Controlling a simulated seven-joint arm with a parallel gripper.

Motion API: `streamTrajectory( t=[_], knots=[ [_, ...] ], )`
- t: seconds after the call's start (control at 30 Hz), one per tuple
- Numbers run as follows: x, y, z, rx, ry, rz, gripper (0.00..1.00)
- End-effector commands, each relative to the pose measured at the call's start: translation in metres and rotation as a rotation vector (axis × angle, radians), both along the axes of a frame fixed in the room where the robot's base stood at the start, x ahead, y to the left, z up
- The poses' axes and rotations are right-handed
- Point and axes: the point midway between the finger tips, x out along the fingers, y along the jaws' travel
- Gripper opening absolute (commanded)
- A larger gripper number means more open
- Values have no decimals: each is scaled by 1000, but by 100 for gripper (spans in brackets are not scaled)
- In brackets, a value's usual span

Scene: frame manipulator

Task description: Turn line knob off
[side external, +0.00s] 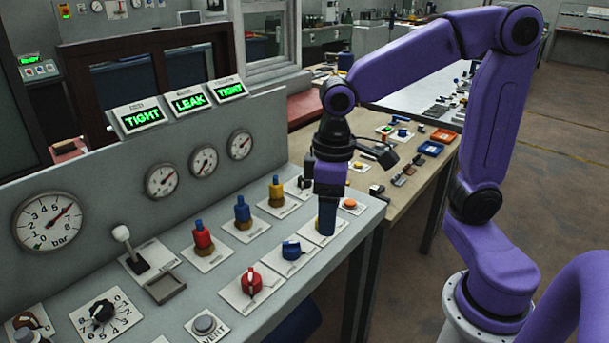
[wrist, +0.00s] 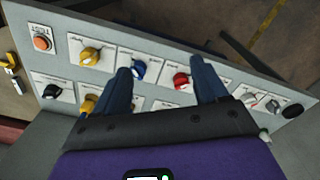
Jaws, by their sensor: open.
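The panel labels are too small to read for the most part, so I cannot tell which knob is the line knob. In the side view a red knob (side external: 251,281) and a blue knob (side external: 291,249) sit in the front row. My gripper (side external: 327,232) points down over the plate right of the blue knob and hides what is there. In the wrist view my gripper (wrist: 161,66) is open and empty, its fingers reaching towards the blue knob (wrist: 138,70) and red knob (wrist: 181,80). A yellow knob (wrist: 90,56) and a black knob (wrist: 52,91) also show there.
Red (side external: 202,236), blue (side external: 243,210) and yellow (side external: 276,192) upright fittings stand behind the front row. A lever (side external: 124,238), a numbered dial (side external: 102,312) and a vent button (side external: 205,325) are at left. Displays read TIGHT, LEAK (side external: 188,101), TIGHT above several gauges.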

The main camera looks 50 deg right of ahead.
Motion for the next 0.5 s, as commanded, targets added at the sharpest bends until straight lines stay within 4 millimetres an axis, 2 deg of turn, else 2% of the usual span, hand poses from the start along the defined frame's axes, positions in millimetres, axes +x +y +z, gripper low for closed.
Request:
streamTrajectory(
  t=[0.03, 0.27, 0.37, 0.5],
  knots=[
    [22, 0, 3, -3, 3, -86, 72],
    [111, -20, 15, -11, 9, -461, 72],
    [147, -38, 18, -15, 12, -625, 72],
    [194, -72, 20, -20, 17, -854, 72]
  ],
)
